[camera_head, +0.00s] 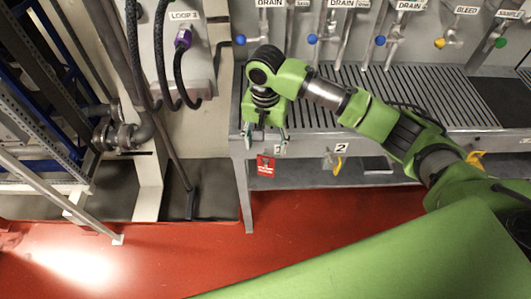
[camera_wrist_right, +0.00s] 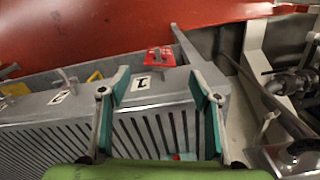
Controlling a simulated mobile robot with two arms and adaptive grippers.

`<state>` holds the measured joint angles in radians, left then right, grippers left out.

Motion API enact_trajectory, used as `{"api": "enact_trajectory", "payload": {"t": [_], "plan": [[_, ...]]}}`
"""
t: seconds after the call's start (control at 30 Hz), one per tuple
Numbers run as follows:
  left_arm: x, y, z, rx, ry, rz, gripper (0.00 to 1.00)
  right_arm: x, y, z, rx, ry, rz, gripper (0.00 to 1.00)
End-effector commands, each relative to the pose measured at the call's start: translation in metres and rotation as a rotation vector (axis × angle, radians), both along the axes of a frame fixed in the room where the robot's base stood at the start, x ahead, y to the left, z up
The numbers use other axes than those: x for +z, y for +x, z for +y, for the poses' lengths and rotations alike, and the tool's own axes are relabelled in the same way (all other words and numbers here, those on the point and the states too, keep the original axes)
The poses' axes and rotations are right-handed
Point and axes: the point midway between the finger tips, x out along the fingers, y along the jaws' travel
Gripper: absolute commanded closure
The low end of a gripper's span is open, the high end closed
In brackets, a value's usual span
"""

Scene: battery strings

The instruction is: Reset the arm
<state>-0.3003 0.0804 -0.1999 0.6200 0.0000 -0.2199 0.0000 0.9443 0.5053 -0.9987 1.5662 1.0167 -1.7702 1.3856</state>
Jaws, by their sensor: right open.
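My right arm is green with dark joints and reaches in from the right in the head view, across the front of a grey slatted bench (camera_head: 420,85). Its gripper (camera_head: 266,138) points down at the bench's left front corner. In the right wrist view the two green fingers of this gripper (camera_wrist_right: 159,85) stand wide apart with nothing between them but the bench edge beyond. A red tag (camera_head: 265,165) hangs on the bench front just below the fingers; it also shows in the wrist view (camera_wrist_right: 160,58). My left gripper is not in view.
Labelled valves with coloured knobs, such as a blue one (camera_head: 312,39) and a green one (camera_head: 500,42), line the back. A purple-ended hose (camera_head: 183,38) hangs at the left, near pipework (camera_head: 120,135). The red floor (camera_head: 150,265) in front is clear.

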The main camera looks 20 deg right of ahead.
Motion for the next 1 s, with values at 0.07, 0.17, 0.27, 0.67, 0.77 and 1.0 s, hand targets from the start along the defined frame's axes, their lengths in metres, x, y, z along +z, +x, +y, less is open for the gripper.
{"api": "enact_trajectory", "payload": {"t": [0.07,0.17,0.27,0.67,0.77,1.0], "plan": [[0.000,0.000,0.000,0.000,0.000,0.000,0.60,0.008,0.000,0.000,0.000,0.001,-0.001,0.42],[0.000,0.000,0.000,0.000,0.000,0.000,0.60,0.013,0.000,0.000,0.000,0.000,0.000,0.42],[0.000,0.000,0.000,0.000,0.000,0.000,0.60,0.014,0.000,0.000,0.001,0.000,0.000,0.42],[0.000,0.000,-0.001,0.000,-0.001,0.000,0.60,-0.039,-0.056,0.059,0.304,0.130,-0.057,0.42],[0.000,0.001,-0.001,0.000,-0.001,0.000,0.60,-0.053,-0.080,0.077,0.412,0.185,-0.108,0.42],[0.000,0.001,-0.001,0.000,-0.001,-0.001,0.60,-0.072,-0.132,0.086,0.575,0.241,-0.255,0.42]]}}
